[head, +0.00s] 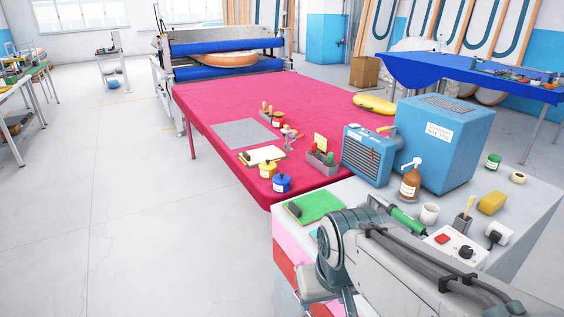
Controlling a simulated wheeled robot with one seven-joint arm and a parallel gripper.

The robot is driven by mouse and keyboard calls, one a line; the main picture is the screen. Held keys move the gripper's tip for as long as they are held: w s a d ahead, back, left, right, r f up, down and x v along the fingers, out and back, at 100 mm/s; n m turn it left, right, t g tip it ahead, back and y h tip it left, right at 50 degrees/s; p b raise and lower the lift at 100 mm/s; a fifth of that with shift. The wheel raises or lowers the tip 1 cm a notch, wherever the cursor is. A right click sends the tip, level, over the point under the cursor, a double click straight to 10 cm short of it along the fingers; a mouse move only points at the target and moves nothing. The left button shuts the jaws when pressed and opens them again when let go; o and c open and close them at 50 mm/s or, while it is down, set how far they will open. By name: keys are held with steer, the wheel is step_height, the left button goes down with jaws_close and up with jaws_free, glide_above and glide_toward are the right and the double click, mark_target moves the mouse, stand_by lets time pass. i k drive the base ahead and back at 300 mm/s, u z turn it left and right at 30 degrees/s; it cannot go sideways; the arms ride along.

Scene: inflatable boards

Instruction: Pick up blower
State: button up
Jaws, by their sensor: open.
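A small blue louvred unit with a top handle (366,156), which looks like the blower, stands upright at the far left edge of the grey workbench (535,205). It is just left of a large blue labelled box (452,140). A green-handled tool (408,221) lies on the bench behind my arm, partly hidden by it; I cannot tell what it is. My arm crosses the lower right foreground, with its forward joint over the near left bench corner. The arm's end bends down, and my gripper's fingertips do not show. Nothing of mine touches the blue unit.
A brown pump bottle (410,183), a white cup (430,214), a brush holder (463,224) and a control box (455,246) crowd the bench. A green mat (314,207) lies at its left. A red table (215,103) adjoins it; the floor at left is clear.

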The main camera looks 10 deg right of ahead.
mark_target(392, 210)
steer(key=k, duration=0.5)
steer(key=z, duration=2.6)
steer(key=i, duration=2.1)
steer(key=u, duration=3.05)
steer(key=i, duration=0.1)
steer(key=u, duration=0.2)
